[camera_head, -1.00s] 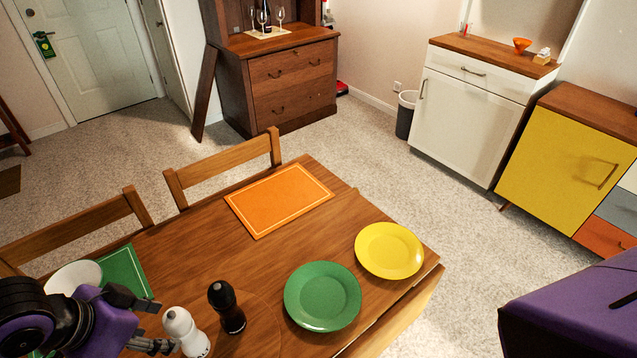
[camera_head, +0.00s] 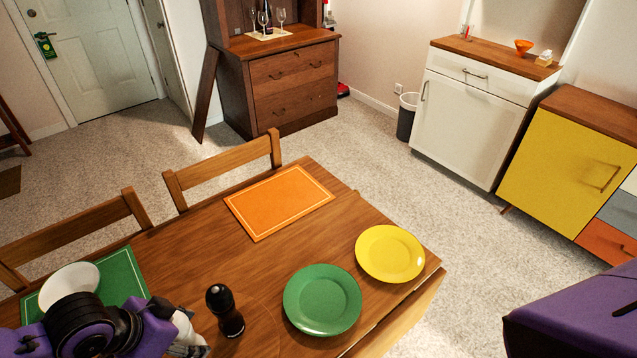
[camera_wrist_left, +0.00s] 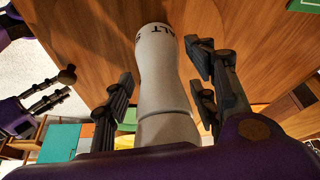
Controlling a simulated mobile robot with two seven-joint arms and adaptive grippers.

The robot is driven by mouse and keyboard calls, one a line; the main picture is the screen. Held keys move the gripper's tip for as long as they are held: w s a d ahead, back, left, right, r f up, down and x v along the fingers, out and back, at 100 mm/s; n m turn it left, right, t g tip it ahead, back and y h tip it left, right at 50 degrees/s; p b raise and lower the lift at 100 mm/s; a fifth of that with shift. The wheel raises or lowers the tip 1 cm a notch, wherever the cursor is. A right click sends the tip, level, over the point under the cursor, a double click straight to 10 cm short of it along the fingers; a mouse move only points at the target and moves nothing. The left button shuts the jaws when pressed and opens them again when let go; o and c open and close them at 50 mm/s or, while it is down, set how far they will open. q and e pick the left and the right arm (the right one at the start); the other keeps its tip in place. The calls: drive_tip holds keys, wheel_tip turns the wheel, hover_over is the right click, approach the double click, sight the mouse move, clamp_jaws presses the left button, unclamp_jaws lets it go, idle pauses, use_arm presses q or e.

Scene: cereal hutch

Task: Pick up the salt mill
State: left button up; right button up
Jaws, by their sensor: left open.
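The white salt mill (camera_head: 184,328), with dark letters on it, stands on the wooden table and is partly hidden by my left arm in the head view. In the left wrist view the salt mill (camera_wrist_left: 163,75) lies between the two finger pads of my left gripper (camera_wrist_left: 160,82). Those fingers are open, one on each side, with a visible gap at the right; contact at the left is unclear. In the head view my left gripper (camera_head: 176,331) is around the mill, largely covered by its own wrist. My right gripper (camera_wrist_left: 47,92) shows at the left of the wrist view, its fingers apart and empty.
A black pepper mill (camera_head: 226,311) stands close right of the salt mill. A green plate (camera_head: 322,300) and yellow plate (camera_head: 390,253) lie further right. A white bowl (camera_head: 66,281) sits on a green mat (camera_head: 122,273) behind my left arm. An orange mat (camera_head: 280,202) lies at the back.

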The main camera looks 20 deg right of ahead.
use_arm(q)
clamp_jaws()
drive_tip(key=shift+r, duration=0.1)
